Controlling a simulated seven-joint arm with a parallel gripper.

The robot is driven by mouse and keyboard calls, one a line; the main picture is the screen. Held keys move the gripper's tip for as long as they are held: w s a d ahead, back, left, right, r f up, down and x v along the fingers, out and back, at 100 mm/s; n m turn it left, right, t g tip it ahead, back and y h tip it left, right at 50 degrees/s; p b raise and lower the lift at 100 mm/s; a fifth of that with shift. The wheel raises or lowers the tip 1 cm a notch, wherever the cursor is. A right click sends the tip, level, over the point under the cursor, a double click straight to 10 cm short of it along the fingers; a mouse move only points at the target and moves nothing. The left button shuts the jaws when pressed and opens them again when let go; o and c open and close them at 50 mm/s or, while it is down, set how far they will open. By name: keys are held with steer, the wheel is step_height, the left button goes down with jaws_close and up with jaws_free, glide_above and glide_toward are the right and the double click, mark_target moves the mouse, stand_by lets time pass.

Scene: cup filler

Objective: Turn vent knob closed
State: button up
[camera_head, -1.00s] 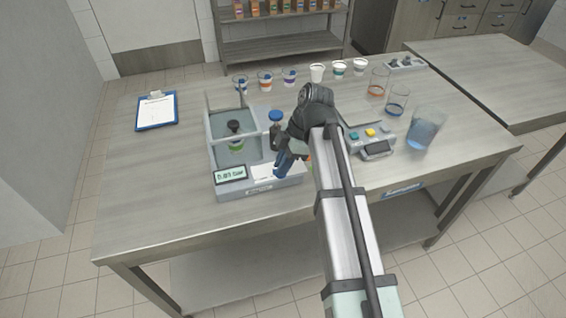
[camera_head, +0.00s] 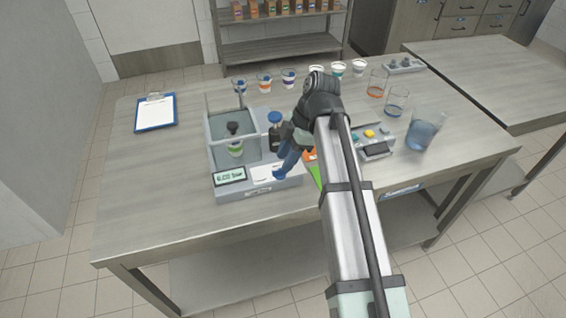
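The grey filler station (camera_head: 256,192) stands on the table with a clear-walled chamber (camera_head: 221,120) and a small display (camera_head: 230,176). Inside the chamber, a black-topped piece (camera_head: 232,129) sits over a cup with a green band (camera_head: 236,148). A black part with a blue round top (camera_head: 275,118) stands at the station's right side. I cannot tell which part is the vent knob. My gripper (camera_head: 282,171) has its blue fingers pointing down and left over the white label area at the station's front right. Its fingertips overlap in view, so its opening is unclear. The arm hides the area behind it.
A panel with coloured buttons (camera_head: 369,134) and a blue pitcher (camera_head: 422,134) stand right of my arm. Several cups stand along the back, with clear glasses (camera_head: 377,84) at back right. A clipboard (camera_head: 156,112) lies at left. The table's front left is bare.

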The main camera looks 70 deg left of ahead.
steer(key=v, duration=1)
steer(key=shift+r, duration=0.15)
steer(key=shift+w, duration=0.15)
